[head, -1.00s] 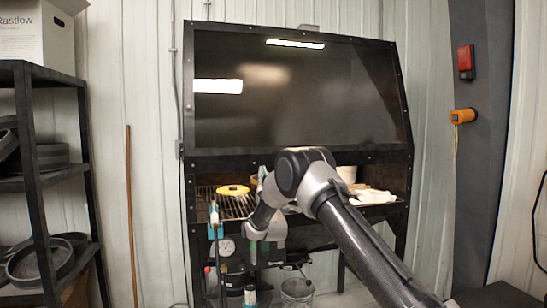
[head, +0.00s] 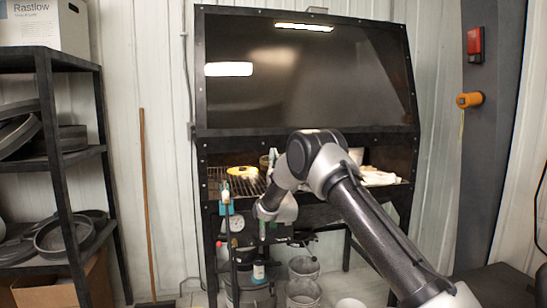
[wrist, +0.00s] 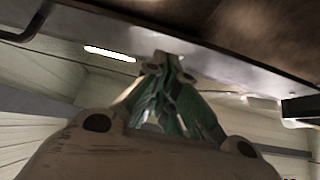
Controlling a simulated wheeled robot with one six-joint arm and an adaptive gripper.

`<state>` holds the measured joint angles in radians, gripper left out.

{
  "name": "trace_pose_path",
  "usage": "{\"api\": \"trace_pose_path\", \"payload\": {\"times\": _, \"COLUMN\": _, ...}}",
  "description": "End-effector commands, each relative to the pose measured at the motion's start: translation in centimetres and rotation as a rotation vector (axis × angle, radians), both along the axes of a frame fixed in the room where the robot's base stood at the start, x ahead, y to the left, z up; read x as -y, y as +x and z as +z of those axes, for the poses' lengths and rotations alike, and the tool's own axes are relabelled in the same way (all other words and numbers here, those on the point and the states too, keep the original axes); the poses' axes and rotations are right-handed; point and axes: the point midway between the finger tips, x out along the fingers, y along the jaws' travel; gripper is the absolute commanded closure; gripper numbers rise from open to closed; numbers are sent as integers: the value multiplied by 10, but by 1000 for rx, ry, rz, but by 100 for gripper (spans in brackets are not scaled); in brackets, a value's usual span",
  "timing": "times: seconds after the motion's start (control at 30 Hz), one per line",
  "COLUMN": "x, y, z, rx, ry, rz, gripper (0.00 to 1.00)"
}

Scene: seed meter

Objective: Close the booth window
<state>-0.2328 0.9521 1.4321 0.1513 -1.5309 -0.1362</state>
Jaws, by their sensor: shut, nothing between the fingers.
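The booth window (head: 300,75) is a large dark glass pane in a black bolted frame on the booth's upper front in the head view. A long open gap shows beneath its lower edge.
A yellow round object (head: 242,172) lies on the booth's grate. White cloth-like items (head: 378,177) lie at the right. A gauge (head: 236,224) and buckets (head: 303,268) are below. A black shelf (head: 50,165) with pans stands left; a broom handle (head: 146,200) leans beside it.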

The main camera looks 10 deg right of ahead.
Motion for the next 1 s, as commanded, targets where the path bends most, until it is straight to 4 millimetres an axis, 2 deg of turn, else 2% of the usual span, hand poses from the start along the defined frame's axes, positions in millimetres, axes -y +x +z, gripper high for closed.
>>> {"api": "trace_pose_path", "payload": {"times": 0.6, "x": 2, "y": -58, "z": -61, "rx": -5, "ry": 0, "rz": 0, "gripper": 100}}
{"api": "trace_pose_path", "payload": {"times": 0.73, "x": 2, "y": -66, "z": -69, "rx": -6, "ry": 1, "rz": 1, "gripper": 100}}
{"api": "trace_pose_path", "payload": {"times": 0.83, "x": 0, "y": -60, "z": -82, "rx": -65, "ry": -1, "rz": 10, "gripper": 100}}
{"api": "trace_pose_path", "payload": {"times": 0.87, "x": -1, "y": -55, "z": -89, "rx": -102, "ry": -4, "rz": 14, "gripper": 100}}
{"api": "trace_pose_path", "payload": {"times": 0.93, "x": -6, "y": -40, "z": -118, "rx": -236, "ry": -14, "rz": 33, "gripper": 100}}
{"api": "trace_pose_path", "payload": {"times": 0.97, "x": -8, "y": -35, "z": -136, "rx": -315, "ry": -22, "rz": 43, "gripper": 100}}
{"api": "trace_pose_path", "payload": {"times": 1.0, "x": -11, "y": -31, "z": -167, "rx": -435, "ry": -36, "rz": 56, "gripper": 100}}
